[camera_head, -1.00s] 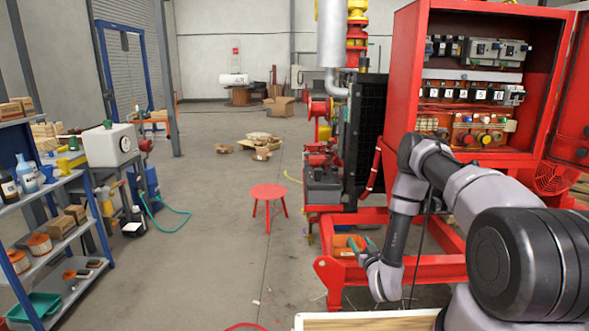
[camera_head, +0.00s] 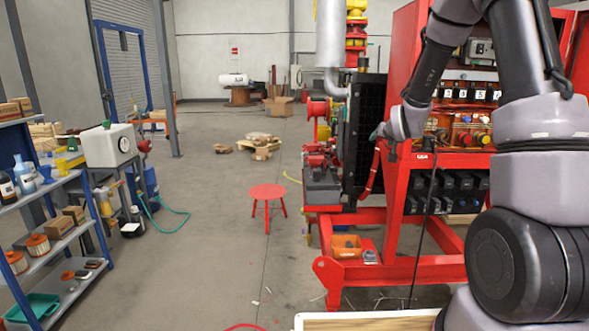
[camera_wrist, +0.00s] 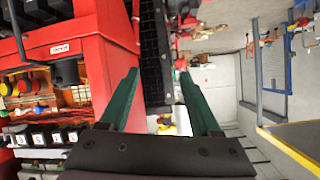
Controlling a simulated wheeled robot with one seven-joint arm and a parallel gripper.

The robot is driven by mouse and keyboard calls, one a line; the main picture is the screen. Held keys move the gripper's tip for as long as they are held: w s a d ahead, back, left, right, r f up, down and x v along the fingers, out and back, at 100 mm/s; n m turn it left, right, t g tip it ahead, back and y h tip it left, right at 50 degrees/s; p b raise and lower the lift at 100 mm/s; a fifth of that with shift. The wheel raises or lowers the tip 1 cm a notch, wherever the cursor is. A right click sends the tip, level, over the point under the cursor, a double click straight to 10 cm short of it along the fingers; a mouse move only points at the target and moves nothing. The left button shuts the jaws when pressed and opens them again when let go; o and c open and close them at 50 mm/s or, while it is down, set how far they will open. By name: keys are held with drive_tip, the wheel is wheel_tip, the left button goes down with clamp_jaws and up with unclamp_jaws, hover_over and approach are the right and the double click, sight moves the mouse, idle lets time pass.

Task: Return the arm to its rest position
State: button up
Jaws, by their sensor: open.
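My gripper (camera_wrist: 160,95) is open in the wrist view, with its two green fingers spread and nothing between them. In the head view my gripper (camera_head: 377,132) is small and sits in front of the dark radiator, at the left edge of the red control cabinet (camera_head: 404,75). My arm is raised and folded, with its upper links crossing in front of the cabinet. The cabinet also shows on the left of the wrist view, turned over, with its numbered breakers (camera_wrist: 40,137). Part of the cabinet's inside is hidden behind my arm.
The red skid frame (camera_head: 400,270) stands below the cabinet with an orange bin (camera_head: 346,246) on it. A dark radiator (camera_head: 366,125) is close beside my gripper. A red stool (camera_head: 268,192) stands on the floor. A blue shelf (camera_head: 60,185) is at left.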

drive_tip(key=s+r+g, duration=0.2)
drive_tip(key=s+r, duration=0.7)
drive_tip(key=s+a+r+g, duration=0.1)
drive_tip(key=s+r, duration=0.1)
drive_tip(key=s, duration=0.8)
drive_tip(key=s+a+r+g+y, duration=0.1)
drive_tip(key=s+a+r, duration=0.1)
drive_tip(key=s, duration=0.8)
drive_tip(key=s+a+r+g+y, duration=0.1)
drive_tip(key=s+r, duration=0.1)
drive_tip(key=s, duration=0.7)
drive_tip(key=shift+s+a+r+m+g, duration=0.2)
drive_tip(key=shift+s+r+m+g, duration=0.1)
drive_tip(key=shift+s+r+m, duration=0.1)
